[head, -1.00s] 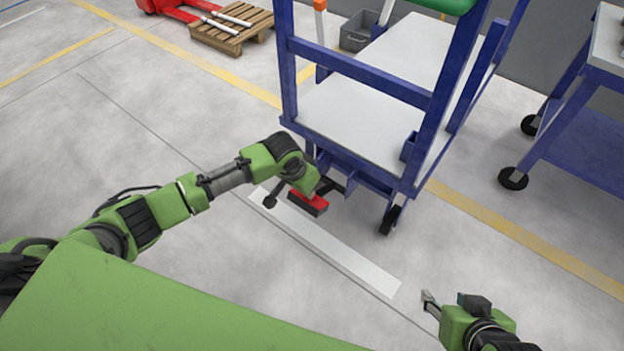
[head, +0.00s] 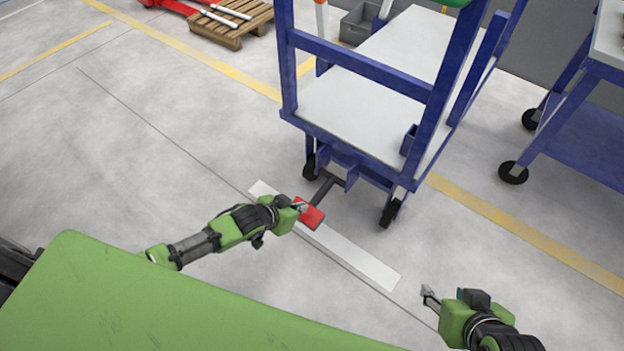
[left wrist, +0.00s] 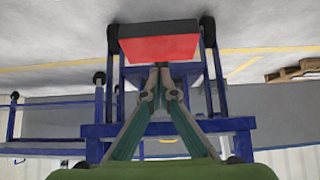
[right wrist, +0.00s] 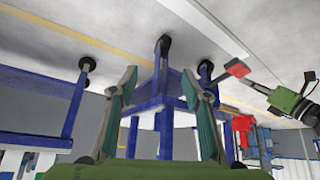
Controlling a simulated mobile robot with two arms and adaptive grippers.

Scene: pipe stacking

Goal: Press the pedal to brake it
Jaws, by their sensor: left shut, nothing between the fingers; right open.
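The red brake pedal (head: 312,217) sits at the end of a dark arm under the near end of the blue cart (head: 345,165). My left gripper (head: 301,205) is shut and empty, with its fingertips at the pedal's left edge. In the left wrist view the shut fingertips (left wrist: 160,72) are just below the pedal (left wrist: 158,48) in the picture; whether they touch it I cannot tell. My right gripper (head: 442,297) is open and empty, away from the cart. The pedal also shows in the right wrist view (right wrist: 238,68).
The cart stands on black casters (head: 390,212). A white strip (head: 355,258) lies on the floor below the pedal. Another blue cart (head: 590,150) stands to the right. A pallet (head: 232,28) and a grey bin (head: 358,25) are behind. The floor to the left is clear.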

